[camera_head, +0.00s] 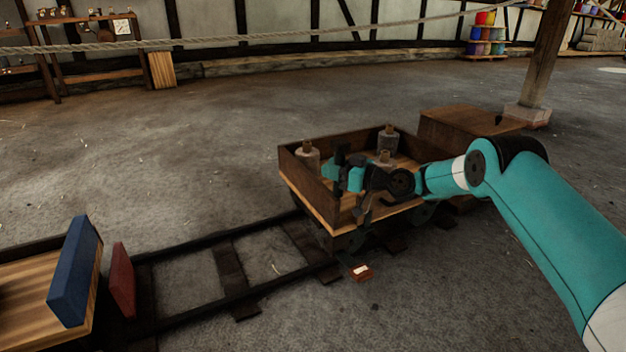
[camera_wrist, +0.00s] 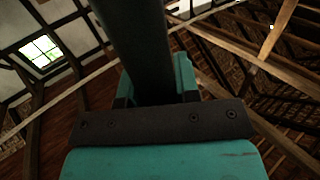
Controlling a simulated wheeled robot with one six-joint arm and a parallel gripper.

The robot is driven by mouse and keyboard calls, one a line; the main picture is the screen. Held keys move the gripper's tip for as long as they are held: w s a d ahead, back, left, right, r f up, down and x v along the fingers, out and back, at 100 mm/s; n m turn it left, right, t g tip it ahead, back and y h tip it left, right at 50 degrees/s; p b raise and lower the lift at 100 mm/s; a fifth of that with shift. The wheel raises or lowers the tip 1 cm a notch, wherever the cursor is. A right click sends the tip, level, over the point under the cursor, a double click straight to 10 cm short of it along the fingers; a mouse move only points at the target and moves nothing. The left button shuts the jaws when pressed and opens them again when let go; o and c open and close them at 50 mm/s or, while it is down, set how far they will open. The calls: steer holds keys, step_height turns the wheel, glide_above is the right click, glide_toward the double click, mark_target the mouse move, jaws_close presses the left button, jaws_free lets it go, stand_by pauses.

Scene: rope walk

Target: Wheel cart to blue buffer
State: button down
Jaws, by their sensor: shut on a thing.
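The cart (camera_head: 316,205) is a wooden open-topped box on a dark rail track, right of centre in the head view. Several spools (camera_head: 308,157) stand in it. My gripper (camera_head: 347,176) is over the cart's bed, shut on a dark bar (camera_wrist: 140,45) that looks like the cart's handle; the arm hides part of the cart's near side. In the wrist view the bar runs up between the teal fingers. The blue buffer (camera_head: 75,272) is an upright block at the left end of the track, well apart from the cart.
A red block (camera_head: 123,280) stands just right of the blue buffer. The track (camera_head: 235,272) between there and the cart is clear. A small red-and-white piece (camera_head: 360,272) lies beside the rail. A wooden box (camera_head: 465,123) stands behind the cart, and a post (camera_head: 545,60) further right.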

steer(key=d, duration=0.1)
steer(key=w+d, duration=0.1)
steer(key=d, duration=0.2)
steer(key=shift+w+b, duration=0.35)
steer(key=shift+w, duration=0.05)
steer(key=c, duration=0.8)
jaws_free()
steer(key=shift+w+d, duration=0.1)
steer(key=shift+c, duration=0.2)
